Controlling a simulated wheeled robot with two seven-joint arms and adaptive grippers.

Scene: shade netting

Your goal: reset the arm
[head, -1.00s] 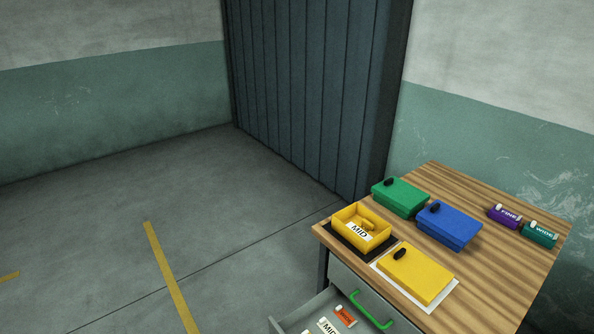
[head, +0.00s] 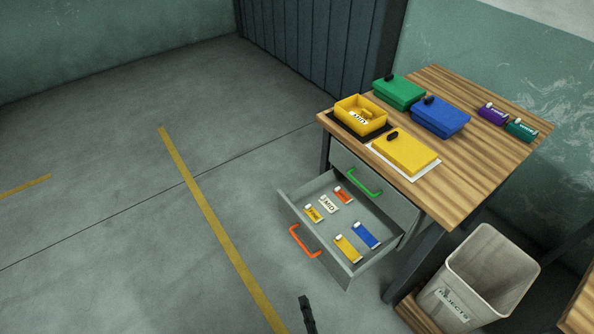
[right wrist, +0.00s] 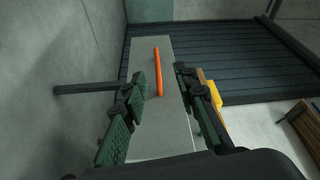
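My right gripper (right wrist: 163,95) shows in the right wrist view with its two dark fingers apart and nothing between them. Beyond them is the grey front of the open drawer (right wrist: 172,115) with its orange handle (right wrist: 158,72), apart from the fingers. In the head view only a dark piece of my right gripper (head: 307,314) shows at the bottom edge, left of and below the drawer (head: 316,262). The drawer stands open, its orange handle (head: 305,242) on the front. My left gripper is not in view.
The drawer holds several labelled tags. On the wooden table (head: 480,165) are an open yellow box (head: 347,112), a yellow lid (head: 406,153), green (head: 399,92) and blue (head: 441,117) boxes, and purple and green rolls. A rejects bin (head: 485,265) stands right. The left floor is clear.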

